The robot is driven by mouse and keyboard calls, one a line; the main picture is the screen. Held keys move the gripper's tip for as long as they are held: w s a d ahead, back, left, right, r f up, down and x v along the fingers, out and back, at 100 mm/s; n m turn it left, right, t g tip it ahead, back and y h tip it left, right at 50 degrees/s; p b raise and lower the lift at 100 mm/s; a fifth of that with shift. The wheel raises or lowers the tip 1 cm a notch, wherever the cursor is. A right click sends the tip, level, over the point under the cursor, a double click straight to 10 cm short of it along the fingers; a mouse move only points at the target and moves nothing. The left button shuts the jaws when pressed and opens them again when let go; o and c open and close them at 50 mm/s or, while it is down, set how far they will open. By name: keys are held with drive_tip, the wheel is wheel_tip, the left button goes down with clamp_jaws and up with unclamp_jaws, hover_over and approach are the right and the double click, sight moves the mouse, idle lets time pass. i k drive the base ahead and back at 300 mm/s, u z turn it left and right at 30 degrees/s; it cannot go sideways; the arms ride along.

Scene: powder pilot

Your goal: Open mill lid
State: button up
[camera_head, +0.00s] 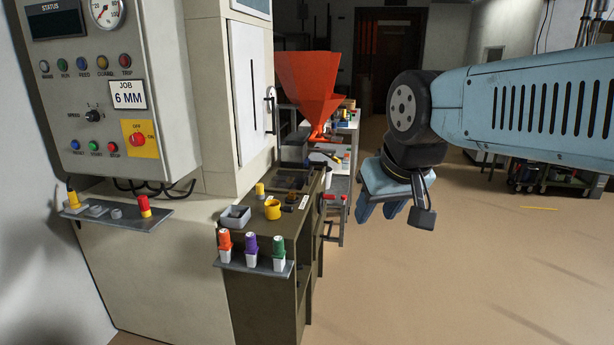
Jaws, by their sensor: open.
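The mill appears to be the tall cream machine (215,95) at left centre; no part is marked as its lid. A white panel (247,95) with a dark vertical slit sits on its right face and looks closed. A metal handle (270,108) stands at the panel's right edge. An orange hopper (307,85) rises behind the machine, above the far bench. My gripper (379,211) is open and empty, pointing down over the floor, to the right of the handle and lower than it. It touches nothing that I can see.
A control box (110,90) reads "JOB 6 MM". A front shelf (250,268) holds orange, purple and green-capped bottles. A grey tray (235,217) and a yellow cup (272,209) stand on the worktop. Open floor (450,270) lies right; a cart (550,170) stands far back.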

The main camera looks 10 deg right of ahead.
sight(289, 175)
drive_tip(key=z, duration=0.25)
drive_tip(key=i, duration=1.35)
drive_tip(key=u, duration=0.15)
